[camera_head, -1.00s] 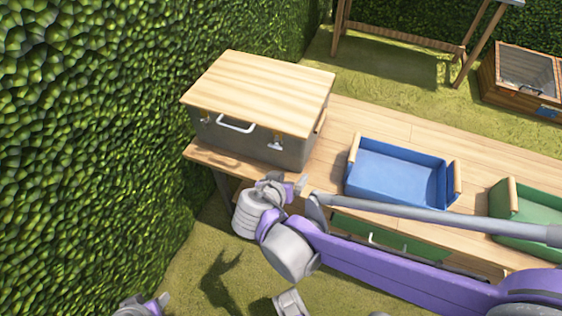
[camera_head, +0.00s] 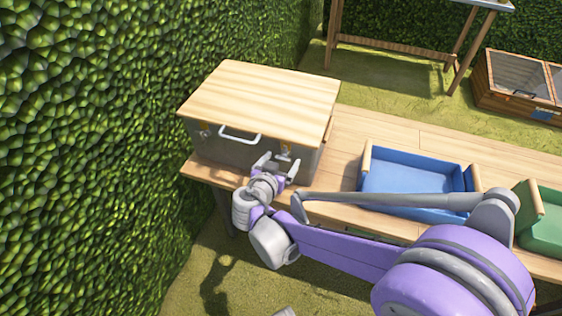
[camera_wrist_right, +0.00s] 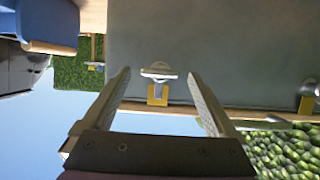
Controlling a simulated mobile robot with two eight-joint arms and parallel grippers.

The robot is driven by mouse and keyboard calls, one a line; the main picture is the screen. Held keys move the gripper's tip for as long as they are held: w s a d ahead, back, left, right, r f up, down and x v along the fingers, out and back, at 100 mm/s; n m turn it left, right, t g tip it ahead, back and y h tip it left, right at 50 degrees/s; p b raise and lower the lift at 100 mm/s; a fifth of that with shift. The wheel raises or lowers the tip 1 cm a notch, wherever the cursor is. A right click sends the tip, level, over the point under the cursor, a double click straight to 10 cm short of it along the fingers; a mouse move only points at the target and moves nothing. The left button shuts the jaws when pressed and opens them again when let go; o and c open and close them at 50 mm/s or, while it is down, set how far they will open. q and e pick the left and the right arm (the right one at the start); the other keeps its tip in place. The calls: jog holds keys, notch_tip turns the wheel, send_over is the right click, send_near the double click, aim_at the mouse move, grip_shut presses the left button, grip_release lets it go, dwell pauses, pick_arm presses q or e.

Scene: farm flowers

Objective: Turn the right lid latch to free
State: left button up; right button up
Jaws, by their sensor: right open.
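The grey box with a pale wooden lid (camera_head: 262,95) stands at the left end of the workbench, lid down. Its right latch (camera_head: 286,150) is on the front face near the right corner. In the right wrist view that latch (camera_wrist_right: 158,72) shows a silver knob lying crosswise, with a yellow plate between it and the lid edge. My right gripper (camera_head: 279,163) is open in front of it. In the wrist view the latch sits between the open fingertips (camera_wrist_right: 158,76), apparently touching neither. The left latch (camera_head: 204,130) is near the other corner.
A white handle (camera_head: 239,136) sits on the box front between the latches. A blue crate (camera_head: 415,200) and a green crate (camera_head: 541,230) stand on the workbench (camera_head: 345,150) to the right. A hedge (camera_head: 90,150) is close on the left.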

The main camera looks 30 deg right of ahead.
jog(key=shift+w+d+f, duration=0.1)
jog(key=shift+w+d, duration=0.05)
jog(key=shift+d, duration=0.05)
jog(key=c, duration=1.4)
jog(key=shift+o, duration=0.2)
